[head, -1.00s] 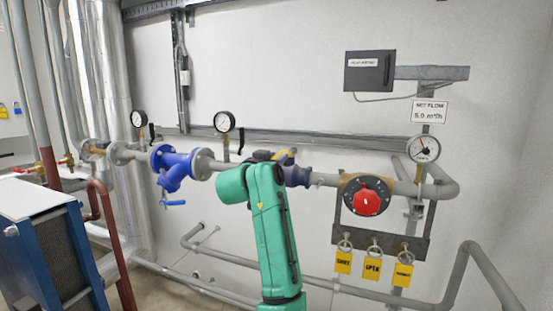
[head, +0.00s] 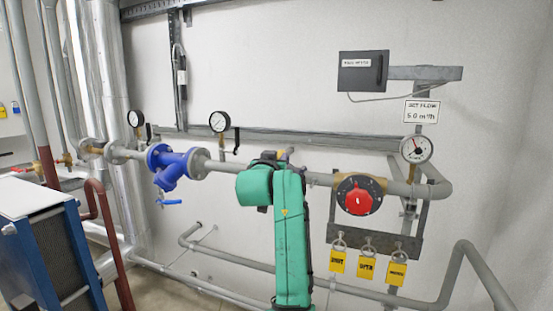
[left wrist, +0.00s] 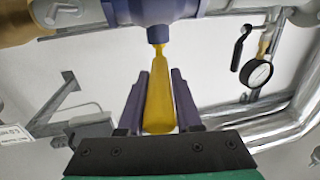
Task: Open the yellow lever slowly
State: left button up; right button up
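The yellow lever (left wrist: 159,95) hangs from a purple valve body (left wrist: 155,10) in the left wrist view and points toward the camera. My left gripper (left wrist: 159,76) has one finger on each side of the lever, with narrow gaps showing between the fingers and the lever, so it looks open around it. In the head view my green left arm covers most of the valve and lever. Only a small yellowish bit shows above the arm there. My right gripper is not in view.
A blue valve (head: 175,165) sits left on the same pipe. A red knob (head: 358,201), a gauge (head: 416,149) and yellow tags (head: 367,268) are to the right. A lower pipe (head: 240,262) runs behind my arm. A blue-sided unit (head: 45,240) stands at the left.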

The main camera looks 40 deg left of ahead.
pick_arm(q)
jog(key=o, duration=0.3)
jog(key=shift+s+d, duration=0.1)
jog(key=b+v, duration=0.6)
jog(key=v, duration=0.8)
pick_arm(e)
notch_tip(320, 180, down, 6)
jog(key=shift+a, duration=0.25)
pick_arm(q)
jog(key=shift+s+d, duration=0.1)
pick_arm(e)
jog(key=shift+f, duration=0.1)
